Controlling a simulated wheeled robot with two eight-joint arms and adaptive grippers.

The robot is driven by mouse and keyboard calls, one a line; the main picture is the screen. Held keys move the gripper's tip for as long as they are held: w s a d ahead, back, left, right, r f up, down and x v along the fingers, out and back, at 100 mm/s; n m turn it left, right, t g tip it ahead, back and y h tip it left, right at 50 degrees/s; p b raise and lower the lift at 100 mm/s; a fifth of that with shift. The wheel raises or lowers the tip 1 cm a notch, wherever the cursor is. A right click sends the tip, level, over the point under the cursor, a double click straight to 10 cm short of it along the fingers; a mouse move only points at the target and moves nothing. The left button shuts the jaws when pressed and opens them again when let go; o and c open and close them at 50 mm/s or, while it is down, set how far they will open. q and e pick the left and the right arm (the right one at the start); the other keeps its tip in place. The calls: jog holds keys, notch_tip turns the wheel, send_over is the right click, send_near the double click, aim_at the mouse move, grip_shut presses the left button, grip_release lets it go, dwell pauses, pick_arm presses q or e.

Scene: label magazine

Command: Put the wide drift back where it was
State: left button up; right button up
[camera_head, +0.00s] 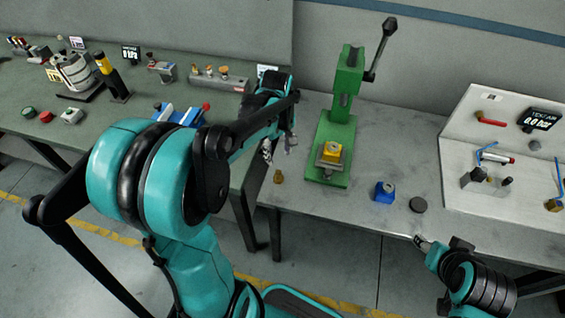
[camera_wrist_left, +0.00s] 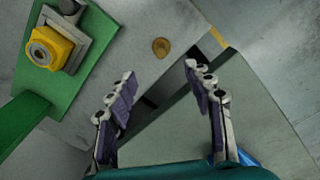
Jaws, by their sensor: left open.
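A small brass piece (camera_head: 278,176), likely the wide drift, stands on the grey bench near its left edge. In the left wrist view the brass piece (camera_wrist_left: 161,47) looks round from above and lies beyond the fingertips, apart from them. My left gripper (camera_head: 279,146) is open and empty above and just behind it; both spread fingers also show in the wrist view (camera_wrist_left: 160,72). A grey rack (camera_head: 219,83) with several brass-topped pieces stands on the left bench. My right gripper (camera_head: 424,242) is low at the front right edge; its jaw opening is unclear.
A green press (camera_head: 344,105) holds a yellow block (camera_head: 331,153) right of my left gripper. A blue block (camera_head: 383,192) and dark disc (camera_head: 418,205) lie farther right. A white test panel (camera_head: 490,190) stands at far right. My left arm covers part of the left bench.

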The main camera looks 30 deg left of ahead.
pick_arm(q)
jog(key=s+d+r+m+t, duration=0.5)
jog(key=s+d+m+t, duration=0.2)
jog(key=s+d+m, duration=0.3)
jog(key=s+m, duration=0.1)
jog(key=m, duration=0.2)
jog(key=shift+d+r+m, duration=0.15)
jog(key=shift+r+m, duration=0.15)
jog(key=shift+r, duration=0.1)
jog(key=shift+w, duration=0.1)
notch_tip(320, 180, down, 3)
jog(key=b, duration=0.3)
jog(key=shift+f, duration=0.2)
